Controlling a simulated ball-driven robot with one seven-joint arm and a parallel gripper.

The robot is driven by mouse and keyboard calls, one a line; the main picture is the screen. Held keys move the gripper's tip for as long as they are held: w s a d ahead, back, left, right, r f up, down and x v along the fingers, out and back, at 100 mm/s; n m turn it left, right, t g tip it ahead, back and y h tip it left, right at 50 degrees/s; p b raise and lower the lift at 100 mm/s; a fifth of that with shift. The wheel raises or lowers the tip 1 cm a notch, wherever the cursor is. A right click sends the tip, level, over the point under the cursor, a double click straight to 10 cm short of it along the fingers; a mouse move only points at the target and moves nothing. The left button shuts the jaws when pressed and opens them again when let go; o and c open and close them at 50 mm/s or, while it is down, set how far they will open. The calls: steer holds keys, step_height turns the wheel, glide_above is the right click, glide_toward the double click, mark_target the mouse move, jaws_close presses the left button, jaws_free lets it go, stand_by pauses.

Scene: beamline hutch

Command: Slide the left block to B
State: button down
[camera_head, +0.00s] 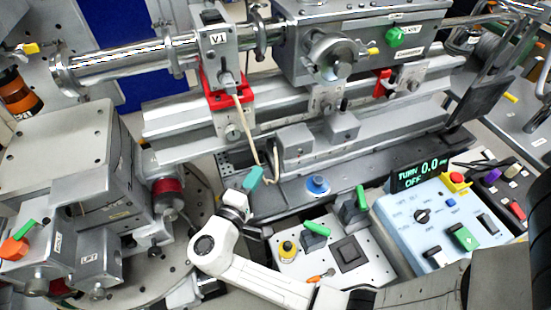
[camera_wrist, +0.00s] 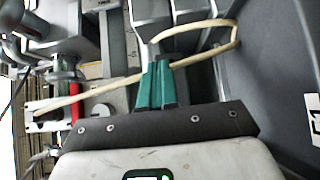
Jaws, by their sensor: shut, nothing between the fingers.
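Two grey blocks sit side by side on the lower rail: the left block (camera_head: 295,148) and a right block (camera_head: 342,124). I cannot make out a mark B near them. My gripper (camera_head: 254,177), with teal fingertips, is below and left of the left block, apart from it in the head view. In the wrist view my gripper (camera_wrist: 156,84) has its fingertips together with nothing between them. A beige cable (camera_head: 258,137) hangs from the V1 unit to beside the fingertips; in the wrist view it loops past them, and I cannot tell whether it touches.
The V1 unit (camera_head: 220,58) with a red base stands left on the rail (camera_head: 185,133). A blue round knob (camera_head: 317,186) is right of my gripper. A switch plate (camera_head: 366,268) and a pale blue control box (camera_head: 440,222) stand at lower right. Grey machinery (camera_head: 62,150) fills the left.

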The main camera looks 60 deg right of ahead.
mark_target(296, 153)
steer(key=shift+s+d+p, duration=0.3)
steer(key=shift+d+p, duration=0.1)
steer(key=shift+d, duration=0.7)
steer(key=shift+s+d+p, duration=0.25)
steer(key=shift+d+p, duration=0.15)
steer(key=shift+d, duration=0.7)
steer(key=shift+s+d+p, duration=0.3)
steer(key=shift+d+p, duration=0.1)
steer(key=shift+d, duration=0.7)
steer(key=s+d, duration=0.1)
steer(key=d, duration=0.1)
steer(key=s+d, duration=0.2)
steer(key=shift+d, duration=0.1)
steer(key=shift+w, duration=0.1)
